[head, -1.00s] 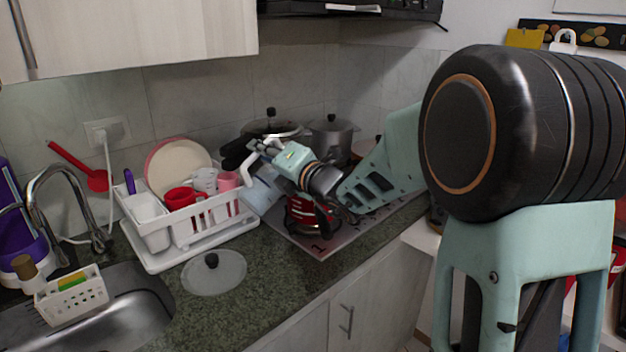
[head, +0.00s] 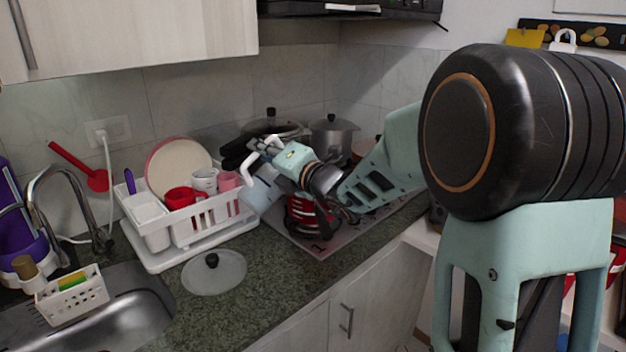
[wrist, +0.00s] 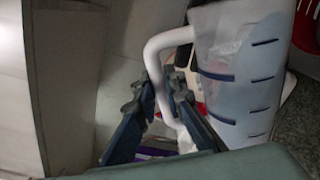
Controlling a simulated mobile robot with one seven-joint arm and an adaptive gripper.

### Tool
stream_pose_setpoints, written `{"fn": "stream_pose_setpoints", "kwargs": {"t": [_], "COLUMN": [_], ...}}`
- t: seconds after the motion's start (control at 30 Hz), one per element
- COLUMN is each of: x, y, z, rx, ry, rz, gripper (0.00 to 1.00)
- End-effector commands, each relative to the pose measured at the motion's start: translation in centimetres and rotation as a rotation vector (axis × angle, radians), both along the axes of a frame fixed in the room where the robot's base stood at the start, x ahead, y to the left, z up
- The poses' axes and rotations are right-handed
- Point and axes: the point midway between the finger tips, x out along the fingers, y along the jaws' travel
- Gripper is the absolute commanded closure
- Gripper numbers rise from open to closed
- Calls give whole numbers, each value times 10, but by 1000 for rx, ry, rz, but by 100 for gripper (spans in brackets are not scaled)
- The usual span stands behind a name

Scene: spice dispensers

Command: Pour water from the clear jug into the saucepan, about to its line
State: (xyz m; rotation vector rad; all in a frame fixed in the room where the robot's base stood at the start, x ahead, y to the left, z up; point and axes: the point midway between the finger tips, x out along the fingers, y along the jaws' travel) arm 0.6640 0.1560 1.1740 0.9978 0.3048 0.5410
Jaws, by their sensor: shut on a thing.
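The clear jug (wrist: 238,85) has blue marks and a white handle and fills the upper right of the wrist view. In the head view the jug (head: 260,193) hangs tilted over the counter, right of the dish rack. My gripper (wrist: 165,95) is shut on the white handle; it also shows in the head view (head: 268,150). The water level in the jug cannot be made out. A red and black pot (head: 302,222), possibly the saucepan, stands on the mat below my wrist. Its inside and line are hidden.
A white dish rack (head: 205,232) with plates and cups stands left of the jug. Large pots (head: 332,136) stand at the back corner. A glass lid (head: 214,274) lies on the counter near the sink (head: 125,315).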

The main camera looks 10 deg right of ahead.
Motion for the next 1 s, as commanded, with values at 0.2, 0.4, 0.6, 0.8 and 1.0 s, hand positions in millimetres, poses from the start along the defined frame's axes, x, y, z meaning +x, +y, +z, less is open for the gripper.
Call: {"fn": "stream_pose_setpoints", "kwargs": {"t": [0.2,0.4,0.6,0.8,1.0], "x": [0,1,1,1,2], "y": [0,-1,-1,-1,-2], "z": [3,4,5,5,6], "rx": [6,11,16,19,23], "ry": [-1,2,5,8,10], "rz": [0,0,0,0,0], "gripper": [100,100,100,100,100]}}
